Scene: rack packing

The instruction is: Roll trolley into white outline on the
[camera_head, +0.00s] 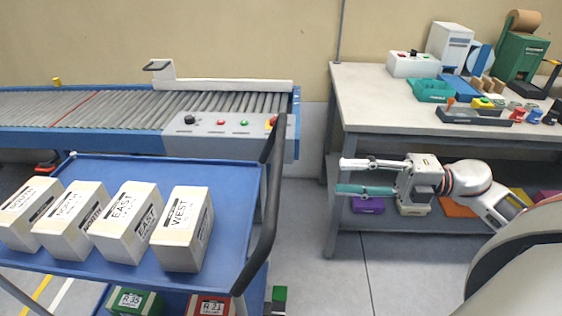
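The blue trolley (235,180) stands at the left in the head view. Its black upright handle (262,230) is on its right side. On its top shelf stand white boxes labelled SOUTH (28,214), NORTH (70,220), EAST (127,222) and WEST (183,229). A white line (62,294) shows on the floor at the lower left, partly hidden by the trolley; I cannot tell whether it belongs to the outline. My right gripper (345,176) is open and empty, pointing left, to the right of the handle and apart from it. My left gripper is not in view.
A roller conveyor (228,124) with a control panel stands behind the trolley. A workbench (375,100) with tools and bins is at the right, behind my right arm. Green (135,302) and red (208,304) boxes sit on the lower shelf. Grey floor is clear between trolley and bench.

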